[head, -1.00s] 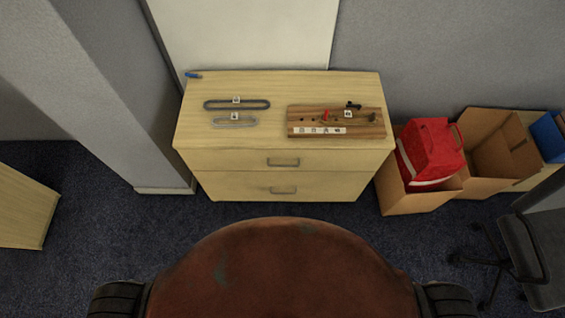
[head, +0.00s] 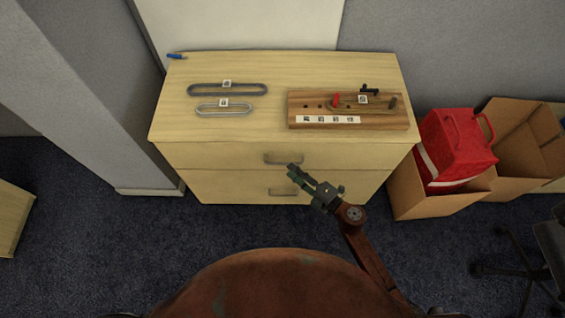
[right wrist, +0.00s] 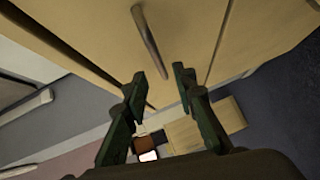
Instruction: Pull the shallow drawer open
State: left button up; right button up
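A pale wooden cabinet (head: 220,155) has two stacked drawers, both apparently shut. The upper drawer front (head: 220,156) carries a grey bar handle (head: 283,158). The lower drawer front (head: 225,188) has a similar handle (head: 280,191), partly hidden by my gripper. My right gripper (head: 299,172) is in front of the drawer fronts, its tips just below and right of the upper handle in the head view. In the right wrist view its green fingers (right wrist: 160,76) are apart and empty, with a handle bar (right wrist: 149,40) ahead of them. Contact cannot be told. My left gripper is not visible.
The cabinet top holds two grey loops (head: 228,90), a wooden board with small fittings (head: 300,98) and a blue object (head: 176,56).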

aim_at(282, 163)
jog(key=b+x, duration=0.1)
jog(key=x, duration=0.5)
jog(key=shift+w+a, duration=0.1)
jog(key=shift+w, duration=0.05)
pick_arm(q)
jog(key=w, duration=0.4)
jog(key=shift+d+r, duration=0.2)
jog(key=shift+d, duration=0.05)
pick_arm(e)
jog(key=shift+c, duration=0.6)
grip_shut()
